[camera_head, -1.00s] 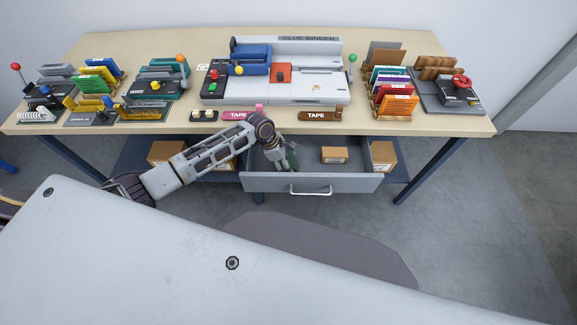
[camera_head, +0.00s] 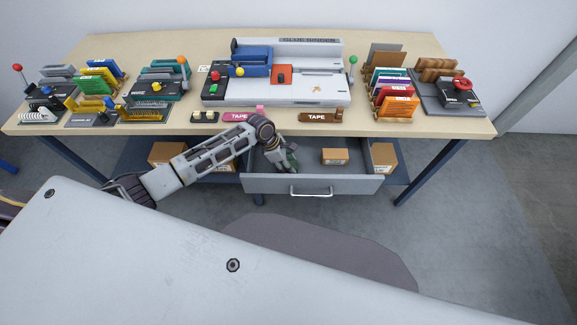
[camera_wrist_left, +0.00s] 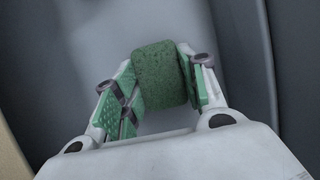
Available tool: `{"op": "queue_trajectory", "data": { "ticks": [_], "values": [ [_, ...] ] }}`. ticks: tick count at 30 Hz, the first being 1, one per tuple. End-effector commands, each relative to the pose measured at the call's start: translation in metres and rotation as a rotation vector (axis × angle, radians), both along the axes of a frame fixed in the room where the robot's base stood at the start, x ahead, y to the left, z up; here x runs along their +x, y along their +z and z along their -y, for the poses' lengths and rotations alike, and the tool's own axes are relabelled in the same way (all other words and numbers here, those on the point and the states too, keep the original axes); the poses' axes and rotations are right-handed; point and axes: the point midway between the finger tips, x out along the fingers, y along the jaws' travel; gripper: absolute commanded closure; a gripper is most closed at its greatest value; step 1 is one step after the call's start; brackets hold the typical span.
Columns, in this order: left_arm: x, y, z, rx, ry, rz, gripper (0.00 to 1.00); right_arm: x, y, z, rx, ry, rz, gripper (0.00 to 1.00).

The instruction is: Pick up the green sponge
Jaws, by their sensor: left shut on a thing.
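The green sponge (camera_wrist_left: 160,75) sits between the two green-padded fingers of my left gripper (camera_wrist_left: 163,82) in the left wrist view. The gripper is shut on it. In the head view my left gripper (camera_head: 284,163) reaches down into the open grey drawer (camera_head: 345,184) at its left part. Only a small dark green bit of the sponge shows there, beside the fingers. I cannot tell whether the sponge touches the drawer floor. My right gripper is in neither view.
A small cardboard box (camera_head: 335,156) lies in the drawer, right of my gripper. The tabletop (camera_head: 150,44) above carries a glue binder (camera_head: 315,85), two tape dispensers and several racks. More boxes (camera_head: 383,157) stand on the shelf below.

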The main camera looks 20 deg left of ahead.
Motion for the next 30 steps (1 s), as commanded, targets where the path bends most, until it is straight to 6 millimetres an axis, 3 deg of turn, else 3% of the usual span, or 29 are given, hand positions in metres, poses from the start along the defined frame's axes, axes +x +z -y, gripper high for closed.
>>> {"op": "queue_trajectory", "data": {
  "ticks": [8, 24, 30],
  "values": [
    [0.000, 0.010, 0.000, 0.000, 0.000, 0.000, 0.65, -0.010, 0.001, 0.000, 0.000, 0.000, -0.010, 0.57],
    [0.000, 0.083, 0.001, -0.002, -0.001, 0.001, 0.65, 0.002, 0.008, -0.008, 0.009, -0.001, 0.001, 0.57],
    [0.000, 0.098, 0.001, -0.001, 0.000, -0.001, 0.65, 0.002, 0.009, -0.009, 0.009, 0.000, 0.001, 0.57]
  ]
}}
